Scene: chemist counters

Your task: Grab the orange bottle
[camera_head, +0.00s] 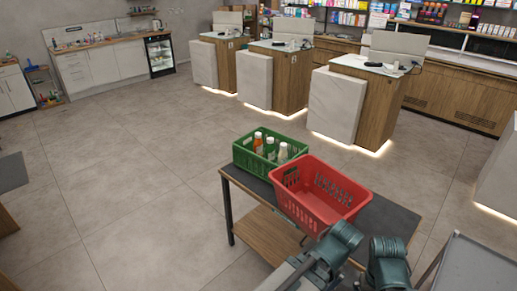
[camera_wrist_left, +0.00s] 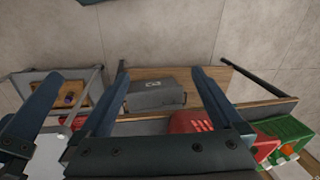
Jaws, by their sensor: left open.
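The orange bottle (camera_head: 258,142) stands upright in the green crate (camera_head: 243,161), at its left end, beside other bottles. The crate wall hides its lower part. In the left wrist view a small orange patch (camera_wrist_left: 284,148) shows at the green crate (camera_wrist_left: 285,127) near the right edge; I cannot tell if it is the bottle. My left gripper (camera_wrist_left: 160,72) is open and empty, away from the crate. Part of what looks like my right gripper (camera_wrist_left: 38,115) shows at the left edge of that view; its jaws cannot be judged.
A red basket (camera_head: 318,196) stands on the dark table (camera_head: 388,217) right in front of the green crate. A grey case (camera_wrist_left: 155,96) lies on a wooden shelf (camera_wrist_left: 150,74). A grey cart (camera_head: 478,265) is at the lower right. The floor left of the table is clear.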

